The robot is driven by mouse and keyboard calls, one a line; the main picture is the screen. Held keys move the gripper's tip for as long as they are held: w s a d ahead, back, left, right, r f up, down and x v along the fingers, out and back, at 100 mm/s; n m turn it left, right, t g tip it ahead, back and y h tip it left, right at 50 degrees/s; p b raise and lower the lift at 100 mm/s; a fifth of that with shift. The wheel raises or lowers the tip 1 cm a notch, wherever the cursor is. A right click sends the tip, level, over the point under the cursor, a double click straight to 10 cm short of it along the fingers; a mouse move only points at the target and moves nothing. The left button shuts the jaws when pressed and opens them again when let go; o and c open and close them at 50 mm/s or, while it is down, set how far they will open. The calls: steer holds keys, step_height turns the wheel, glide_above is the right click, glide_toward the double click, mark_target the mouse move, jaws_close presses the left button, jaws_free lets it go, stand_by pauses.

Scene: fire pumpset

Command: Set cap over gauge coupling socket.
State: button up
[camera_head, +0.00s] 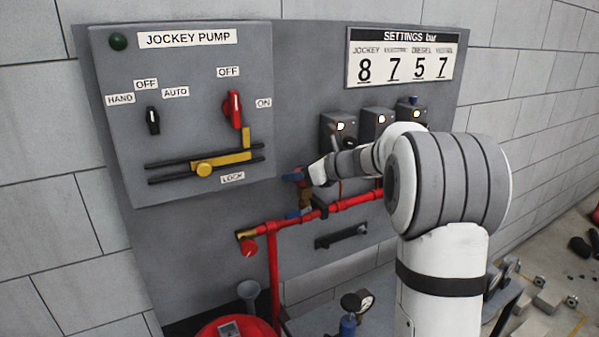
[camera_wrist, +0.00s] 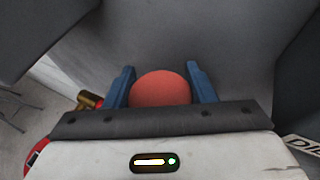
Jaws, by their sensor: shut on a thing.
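My gripper (camera_wrist: 160,70) shows in the wrist view with its two blue fingers on either side of a round orange-red cap (camera_wrist: 160,90), and it is shut on it. In the head view my gripper (camera_head: 297,177) is in front of the grey panel, just above the red pipe. The cap is small there and largely hidden by the fingers. A brass fitting (camera_head: 306,200) shows just below the gripper, and I cannot tell whether the cap touches it. A brass end (camera_head: 245,234) closes the left end of the pipe. Which fitting is the gauge coupling socket is unclear.
The red pipe (camera_head: 345,203) runs along the panel. The jockey pump box (camera_head: 190,110) with its switches and yellow slide bar stands out at left. Several grey boxes (camera_head: 338,130) with lit dials stand behind my arm. A gauge (camera_head: 357,301) and grey funnel (camera_head: 249,290) are below.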

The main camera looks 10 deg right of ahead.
mark_target(300, 185)
steer(key=shift+f+b, duration=1.45)
steer(key=shift+f, duration=0.5)
stand_by(1.1)
steer(key=o, duration=1.1)
steer(key=shift+s, duration=0.1)
steer(key=b+v, duration=0.1)
steer(key=v, duration=0.6)
steer(key=shift+s+d+r, duration=0.15)
steer(key=shift+s+d, duration=0.05)
steer(key=shift+d, duration=0.05)
